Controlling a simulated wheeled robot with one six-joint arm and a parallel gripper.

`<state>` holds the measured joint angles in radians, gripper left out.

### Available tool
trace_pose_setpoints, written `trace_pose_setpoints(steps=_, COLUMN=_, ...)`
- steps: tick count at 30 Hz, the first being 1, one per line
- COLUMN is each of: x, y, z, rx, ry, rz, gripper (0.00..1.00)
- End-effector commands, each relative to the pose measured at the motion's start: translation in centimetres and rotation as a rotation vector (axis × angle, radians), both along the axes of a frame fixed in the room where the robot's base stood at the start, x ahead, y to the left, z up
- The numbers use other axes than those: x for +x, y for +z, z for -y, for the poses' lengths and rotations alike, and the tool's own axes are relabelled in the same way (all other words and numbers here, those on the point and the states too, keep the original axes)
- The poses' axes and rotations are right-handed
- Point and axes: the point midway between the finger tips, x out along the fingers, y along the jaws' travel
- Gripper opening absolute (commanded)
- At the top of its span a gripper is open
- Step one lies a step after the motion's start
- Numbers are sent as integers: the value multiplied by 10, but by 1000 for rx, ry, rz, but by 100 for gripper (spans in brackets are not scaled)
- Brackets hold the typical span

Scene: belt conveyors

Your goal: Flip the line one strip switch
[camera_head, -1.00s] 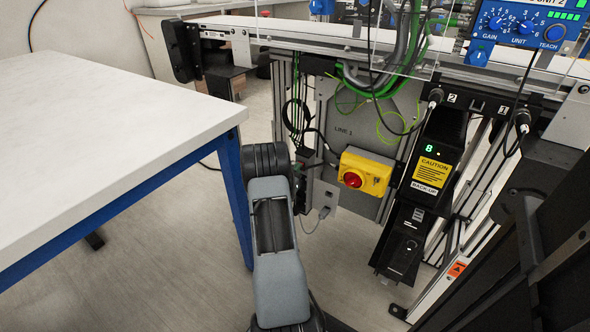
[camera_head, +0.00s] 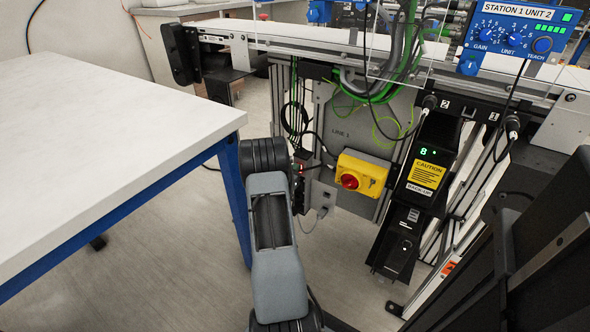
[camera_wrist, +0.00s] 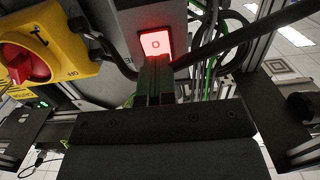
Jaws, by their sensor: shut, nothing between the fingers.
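The strip switch is a small rocker lit red with a circle mark (camera_wrist: 156,43), on a grey housing in the wrist view. My gripper (camera_wrist: 154,66) is shut and empty. Its fingertips are right at the rocker's lower edge in that view; I cannot tell whether they touch it. In the head view my arm hides the gripper, and a small dark unit with a reddish spot (camera_head: 300,170) shows just right of the arm. The grey panel marked LINE 1 (camera_head: 345,119) stands behind it.
A yellow box with a red rotary knob (camera_head: 362,176) is on the panel right of my arm and close by in the wrist view (camera_wrist: 50,45). Black and green cables hang around. A white table (camera_head: 110,140) stands left. A black caution unit (camera_head: 424,175) is at right.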

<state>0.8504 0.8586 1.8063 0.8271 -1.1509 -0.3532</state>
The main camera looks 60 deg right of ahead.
Motion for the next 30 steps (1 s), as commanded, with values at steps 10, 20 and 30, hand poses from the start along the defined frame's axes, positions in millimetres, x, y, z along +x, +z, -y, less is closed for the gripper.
trace_pose_setpoints(steps=10, x=2, y=10, z=-48, rx=-5, ry=6, rz=1, gripper=0)
trace_pose_setpoints(steps=20, x=3, y=13, z=-111, rx=-3, ry=5, rz=0, gripper=0)
trace_pose_setpoints(steps=30, x=2, y=13, z=-139, rx=-3, ry=0, rz=1, gripper=0)
